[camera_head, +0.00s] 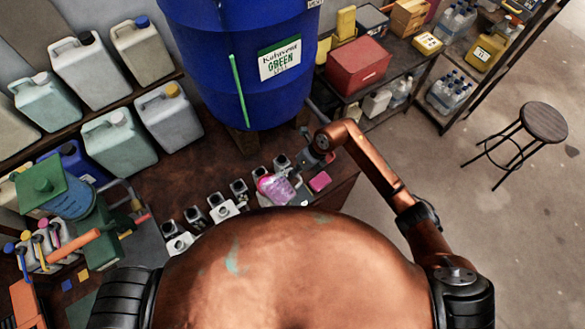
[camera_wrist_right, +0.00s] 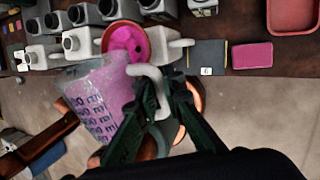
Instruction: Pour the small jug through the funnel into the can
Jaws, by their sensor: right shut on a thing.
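My right gripper (camera_wrist_right: 160,95) is shut on the white handle of the small jug (camera_wrist_right: 98,95), a clear jug with dark marks and pink liquid. The jug also shows tilted in the head view (camera_head: 275,188), at the end of my right arm. A pink-red funnel (camera_wrist_right: 125,40) with pink inside lies just beyond the jug's upper end in the right wrist view. It appears to sit over a pale grey can (camera_wrist_right: 170,45), which it partly hides. I cannot tell whether liquid is flowing. My left gripper is not in view.
Several grey cans with dark mouths (camera_head: 195,215) stand in rows on the bench beside the jug. A pink pad (camera_head: 320,181) lies near the bench's right edge. A large blue vat (camera_head: 205,60) stands behind. Open floor and a stool (camera_head: 543,121) are at right.

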